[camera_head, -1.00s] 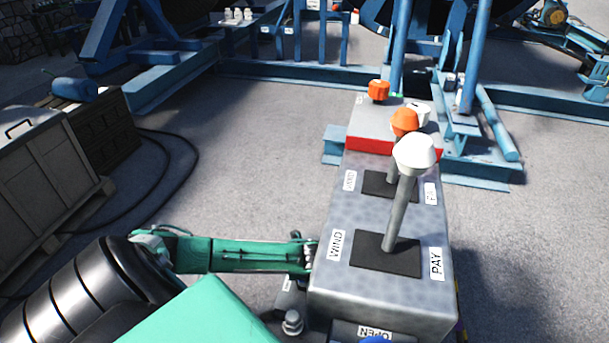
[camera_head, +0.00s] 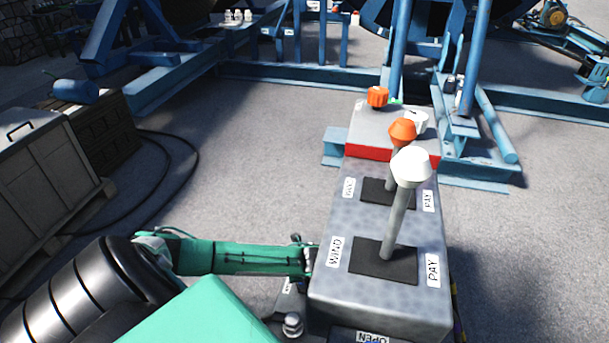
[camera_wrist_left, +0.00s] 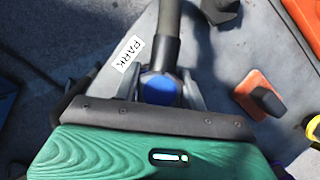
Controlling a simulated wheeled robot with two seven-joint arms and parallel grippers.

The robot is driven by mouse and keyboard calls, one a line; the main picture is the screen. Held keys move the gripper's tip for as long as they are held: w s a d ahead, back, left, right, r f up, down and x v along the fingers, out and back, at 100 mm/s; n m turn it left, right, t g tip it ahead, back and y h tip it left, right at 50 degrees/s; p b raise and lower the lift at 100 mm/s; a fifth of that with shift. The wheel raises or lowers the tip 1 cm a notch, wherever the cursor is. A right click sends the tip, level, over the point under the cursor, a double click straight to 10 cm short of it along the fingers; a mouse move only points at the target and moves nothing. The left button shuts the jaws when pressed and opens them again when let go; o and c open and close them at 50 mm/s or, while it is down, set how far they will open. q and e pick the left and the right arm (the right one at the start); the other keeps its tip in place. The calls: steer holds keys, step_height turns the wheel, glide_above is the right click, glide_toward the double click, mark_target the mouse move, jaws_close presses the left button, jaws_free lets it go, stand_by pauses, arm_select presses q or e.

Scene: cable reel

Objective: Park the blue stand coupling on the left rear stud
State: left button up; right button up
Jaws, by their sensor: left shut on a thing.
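In the left wrist view, the blue stand coupling (camera_wrist_left: 159,90) sits between the fingers of my left gripper (camera_wrist_left: 160,93), which is shut on it. A dark hose (camera_wrist_left: 167,30) runs from the coupling to the top of the picture. A white PARK label (camera_wrist_left: 126,54) lies just left of the hose on the grey plate. In the head view, my left gripper (camera_head: 305,260) is low beside the console's left side, and the coupling cannot be made out there. A metal stud (camera_head: 293,322) stands nearer the camera. The left rear stud cannot be clearly told, and my right gripper is out of view.
The grey console (camera_head: 385,305) with a white-knobbed lever (camera_head: 411,166) and an orange-knobbed lever (camera_head: 402,131) stands close right of my left gripper. An orange piece (camera_wrist_left: 259,93) lies right of the coupling.

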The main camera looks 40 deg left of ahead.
arm_select(q)
steer(key=shift+f, duration=0.4)
steer(key=o, duration=1.2)
steer(key=b+v, duration=0.1)
steer(key=v, duration=1.3)
steer(key=shift+f, duration=0.1)
